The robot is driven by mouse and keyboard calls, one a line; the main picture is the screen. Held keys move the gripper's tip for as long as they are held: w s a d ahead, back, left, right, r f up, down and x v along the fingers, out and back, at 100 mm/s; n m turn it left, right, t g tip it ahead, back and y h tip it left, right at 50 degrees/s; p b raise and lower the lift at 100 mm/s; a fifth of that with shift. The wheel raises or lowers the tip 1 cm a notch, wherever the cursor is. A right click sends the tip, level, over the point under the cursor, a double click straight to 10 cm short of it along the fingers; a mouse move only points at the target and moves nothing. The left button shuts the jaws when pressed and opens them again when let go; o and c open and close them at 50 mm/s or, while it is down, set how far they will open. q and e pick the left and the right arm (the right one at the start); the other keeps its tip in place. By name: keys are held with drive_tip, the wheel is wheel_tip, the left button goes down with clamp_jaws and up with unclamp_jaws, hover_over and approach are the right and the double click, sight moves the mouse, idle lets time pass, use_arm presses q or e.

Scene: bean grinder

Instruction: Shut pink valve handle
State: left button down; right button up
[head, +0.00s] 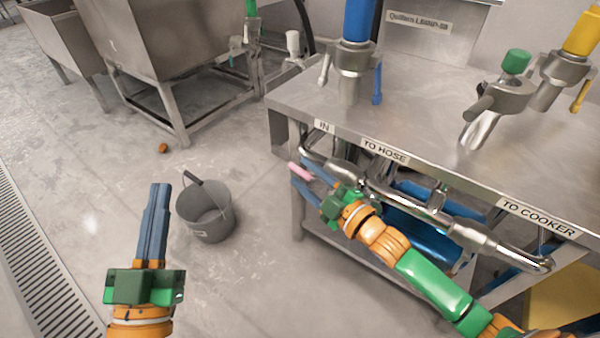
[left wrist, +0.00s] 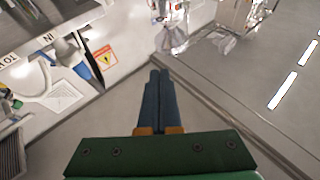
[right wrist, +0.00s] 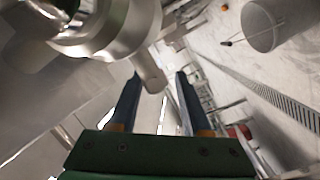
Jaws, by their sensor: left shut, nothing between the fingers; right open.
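The pink valve handle (head: 299,171) shows as a short pink bar at the left end of the silver pipe (head: 385,190) under the table's front edge. My right gripper (head: 302,176) is open at this handle, with its blue fingers close to it; I cannot tell whether they touch it. In the right wrist view a metal stub (right wrist: 150,76) reaches between the open fingers (right wrist: 158,76), and no pink shows there. My left gripper (head: 161,186) is shut and empty, out over the floor at the left; its closed fingers (left wrist: 158,74) also show in the left wrist view.
The steel table (head: 430,110) carries blue, green and yellow valves and labels IN, TO HOSE and TO COOKER. A grey bucket (head: 207,215) stands on the floor between my grippers. Steel sinks (head: 160,40) stand at the back left. The floor around the bucket is mostly clear.

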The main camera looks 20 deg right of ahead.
drive_tip(key=shift+x, duration=1.05)
use_arm(q)
drive_tip(key=s+r+t, duration=0.1)
drive_tip(key=s+r+t+h, duration=0.1)
drive_tip(key=r, duration=0.2)
drive_tip(key=shift+s+r+t+h, duration=0.2)
drive_tip(key=shift+s+t+h, duration=0.2)
use_arm(e)
clamp_jaws()
